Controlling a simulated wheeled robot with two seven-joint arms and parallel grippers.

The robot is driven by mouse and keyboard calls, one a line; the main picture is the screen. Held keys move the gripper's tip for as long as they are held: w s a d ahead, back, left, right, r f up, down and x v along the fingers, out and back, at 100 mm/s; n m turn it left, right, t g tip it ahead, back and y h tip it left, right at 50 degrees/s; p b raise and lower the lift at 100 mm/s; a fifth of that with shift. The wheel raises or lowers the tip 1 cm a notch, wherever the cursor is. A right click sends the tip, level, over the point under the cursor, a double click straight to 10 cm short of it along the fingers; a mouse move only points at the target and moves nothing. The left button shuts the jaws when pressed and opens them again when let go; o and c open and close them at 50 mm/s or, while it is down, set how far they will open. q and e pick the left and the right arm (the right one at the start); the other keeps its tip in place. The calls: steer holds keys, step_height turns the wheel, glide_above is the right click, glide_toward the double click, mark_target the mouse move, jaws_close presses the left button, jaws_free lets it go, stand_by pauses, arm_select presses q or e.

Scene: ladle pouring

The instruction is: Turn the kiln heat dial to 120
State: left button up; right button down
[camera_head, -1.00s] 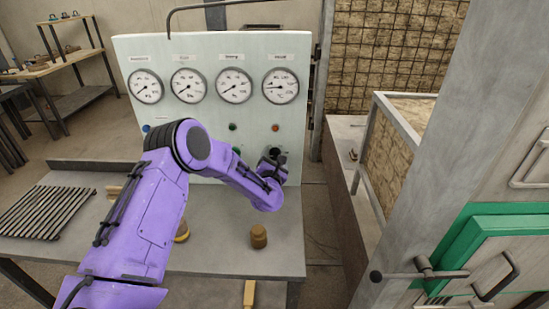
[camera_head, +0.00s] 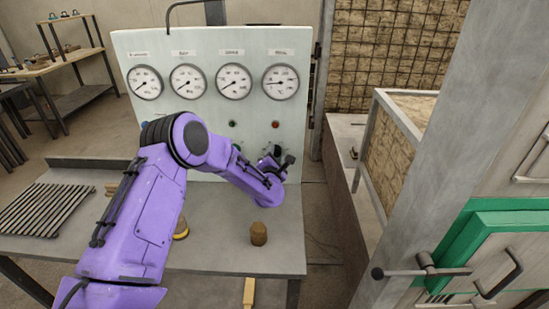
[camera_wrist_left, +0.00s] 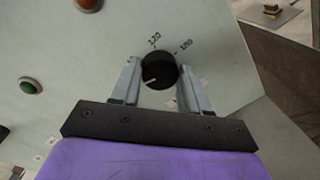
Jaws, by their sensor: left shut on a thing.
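The heat dial (camera_wrist_left: 159,70) is a round black knob on the pale panel, seen in the left wrist view. Its white pointer line faces the lower left. The printed mark 120 (camera_wrist_left: 154,39) stands above the knob, and another number is to its right. My left gripper (camera_wrist_left: 158,82) is shut on the knob, one finger at each side. In the head view my left gripper (camera_head: 277,157) is at the panel's lower right, and my purple wrist and the gripper mostly hide the knob. My right gripper is not in view.
The panel (camera_head: 215,120) carries several round gauges (camera_head: 280,83) in a row. An orange button (camera_wrist_left: 88,4) and a green button (camera_wrist_left: 31,87) are near the dial. A brown weight-like object (camera_head: 258,234) stands on the grey table (camera_head: 225,258). A slatted rack (camera_head: 44,210) lies at the left.

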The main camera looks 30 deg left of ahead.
arm_select(q)
steer(key=m+b, duration=0.1)
steer(key=m, duration=0.3)
steer(key=shift+m, duration=0.3)
steer(key=m, duration=0.4)
steer(key=shift+d+g, duration=0.1)
steer(key=shift+g, duration=0.3)
steer(key=m+y, duration=0.1)
steer(key=m, duration=0.4)
steer(key=shift+w+g, duration=0.1)
steer(key=shift+g, duration=0.2)
steer(key=m, duration=0.5)
steer(key=shift+f+y+b, duration=0.1)
steer(key=shift+y+b, duration=0.2)
steer(key=shift+b, duration=0.05)
steer(key=shift+m, duration=0.3)
steer(key=o, duration=1.1)
steer(key=shift+c, duration=0.2)
